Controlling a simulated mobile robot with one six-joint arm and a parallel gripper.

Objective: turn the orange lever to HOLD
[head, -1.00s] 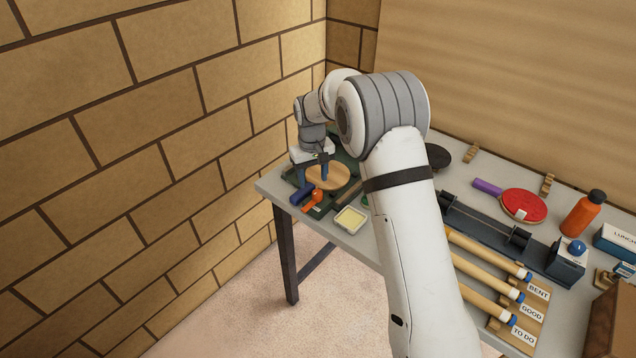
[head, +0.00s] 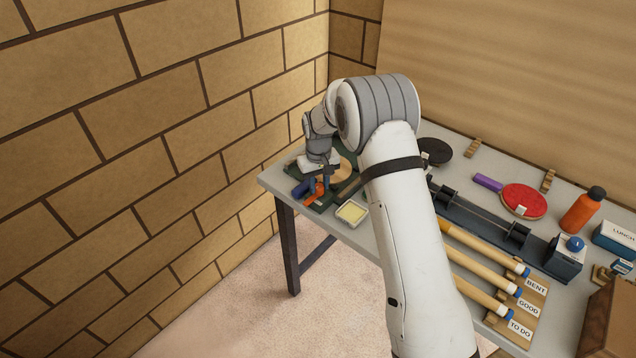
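The orange lever (head: 313,198) sits at the front of a dark green fixture (head: 324,207) near the table's left corner. My gripper (head: 318,190) points down at the lever, with its fingers at or right beside it. The fingers partly hide the lever, and I cannot tell whether they touch it or how far apart they are. A dark blue grip (head: 300,189) lies just left of the lever. A round wooden disc (head: 346,167) is behind the gripper, partly covered. No HOLD marking is readable.
A tray with a yellow pad (head: 351,212) lies right of the fixture. My arm hides the table's middle. A red paddle (head: 523,200), an orange bottle (head: 582,211) and several poles beside labels (head: 520,330) are farther right. The brick wall is close on the left.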

